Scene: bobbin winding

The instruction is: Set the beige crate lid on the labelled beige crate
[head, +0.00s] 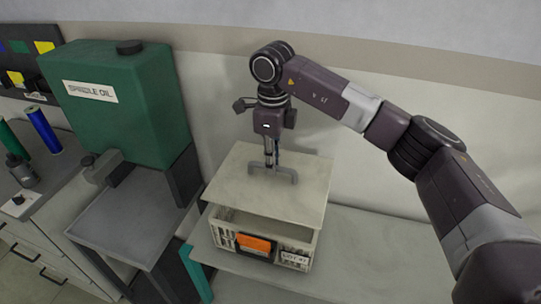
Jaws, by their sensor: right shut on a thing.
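The beige crate lid (303,194) is a flat pale panel with a grey bar handle on top. My right gripper (271,166) points straight down and is shut on that handle. The lid is over the labelled beige crate (222,232), tilted or offset in this view, with a dark gap at the crate's front. I cannot tell whether the lid touches the rim. The crate has a white label (294,259) at its front right and an orange piece (255,243) at its front. My left gripper is out of view.
The crate stands on a grey bench (365,262) with free room to its right. On the left are a green spindle oil tank (125,100) and a grey tray (130,215). The wall is close behind.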

